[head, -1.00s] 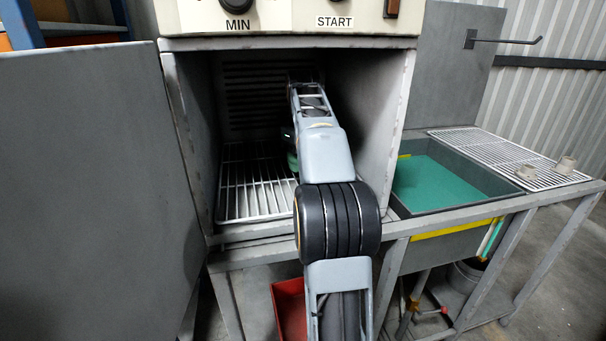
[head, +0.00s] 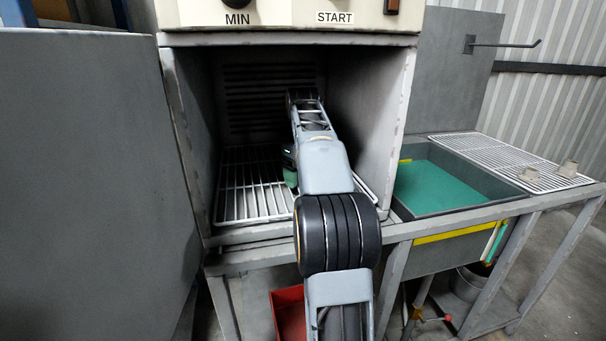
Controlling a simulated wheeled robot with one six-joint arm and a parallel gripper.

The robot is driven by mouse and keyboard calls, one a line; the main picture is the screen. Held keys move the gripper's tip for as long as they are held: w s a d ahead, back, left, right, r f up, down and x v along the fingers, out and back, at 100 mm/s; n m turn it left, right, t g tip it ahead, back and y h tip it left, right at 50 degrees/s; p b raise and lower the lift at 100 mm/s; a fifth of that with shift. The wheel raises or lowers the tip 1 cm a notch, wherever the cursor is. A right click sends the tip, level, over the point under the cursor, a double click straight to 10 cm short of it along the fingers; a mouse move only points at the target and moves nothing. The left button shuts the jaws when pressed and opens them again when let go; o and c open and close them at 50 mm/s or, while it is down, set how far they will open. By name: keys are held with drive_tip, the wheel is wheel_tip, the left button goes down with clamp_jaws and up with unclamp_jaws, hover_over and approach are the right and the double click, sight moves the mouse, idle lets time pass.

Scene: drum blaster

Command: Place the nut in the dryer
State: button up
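The dryer (head: 188,130) is a grey cabinet, open at the front, with a wire rack (head: 240,200) as its floor. My arm reaches through the opening into it. My gripper is mostly hidden behind my own arm; only a dark and green bit (head: 290,175) shows at the arm's left edge, low over the rack. I cannot tell whether this bit is gripper or nut, nor whether the fingers are shut.
The large grey door (head: 95,190) stands open at the left. The dryer's side walls are close around my arm. To the right are a basin with a green bottom (head: 440,187) and a wire drying rack (head: 500,155). A red bin (head: 288,310) is below.

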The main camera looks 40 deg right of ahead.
wheel_tip(320, 180, up, 8)
drive_tip(key=p, duration=0.4)
drive_tip(key=shift+f+p, duration=0.1)
drive_tip(key=shift+p, duration=0.2)
drive_tip(key=shift+s, duration=0.1)
idle(0.4)
